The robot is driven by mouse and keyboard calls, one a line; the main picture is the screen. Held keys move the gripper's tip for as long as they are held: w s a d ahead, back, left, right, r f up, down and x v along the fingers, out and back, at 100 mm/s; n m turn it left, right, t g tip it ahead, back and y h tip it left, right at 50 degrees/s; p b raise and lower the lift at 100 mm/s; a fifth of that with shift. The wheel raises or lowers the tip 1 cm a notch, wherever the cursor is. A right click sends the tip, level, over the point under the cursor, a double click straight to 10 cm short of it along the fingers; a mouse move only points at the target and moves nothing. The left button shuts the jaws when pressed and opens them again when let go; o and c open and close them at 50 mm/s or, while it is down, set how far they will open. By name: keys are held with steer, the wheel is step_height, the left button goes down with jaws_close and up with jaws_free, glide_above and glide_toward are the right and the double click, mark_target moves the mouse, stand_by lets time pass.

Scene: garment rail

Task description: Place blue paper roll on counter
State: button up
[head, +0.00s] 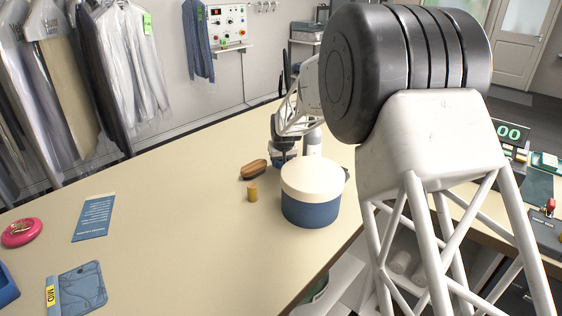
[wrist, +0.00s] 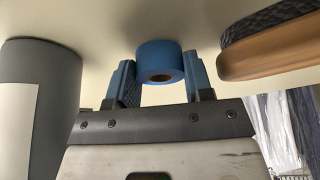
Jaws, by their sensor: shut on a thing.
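The blue paper roll (wrist: 160,60) shows in the wrist view with its brown core facing the camera. My gripper (wrist: 161,76) has its two blue fingers on either side of the roll and is shut on it. In the head view my gripper (head: 285,155) is low over the far part of the beige counter (head: 170,200), behind the round box. The roll is hard to make out there. I cannot tell whether it touches the counter.
A round blue box with a cream lid (head: 311,207) stands close in front of my gripper. A wooden brush (head: 253,170) and a small tan cylinder (head: 252,192) are just left of it. The counter's left middle is mostly clear, with a blue card (head: 93,217) there.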

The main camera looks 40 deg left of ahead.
steer(key=shift+f, duration=0.3)
steer(key=o, duration=1)
steer(key=shift+r, duration=0.15)
steer(key=shift+v, duration=0.75)
steer(key=shift+s+d+r, duration=0.1)
steer(key=shift+d+r, duration=0.1)
steer(key=shift+r, duration=1.5)
steer(key=shift+s+d+r, duration=0.15)
steer(key=shift+d+r, duration=0.05)
steer(key=shift+r, duration=1.5)
steer(key=shift+s+d+r, duration=0.1)
steer(key=shift+d+r, duration=0.05)
steer(key=shift+r, duration=1.55)
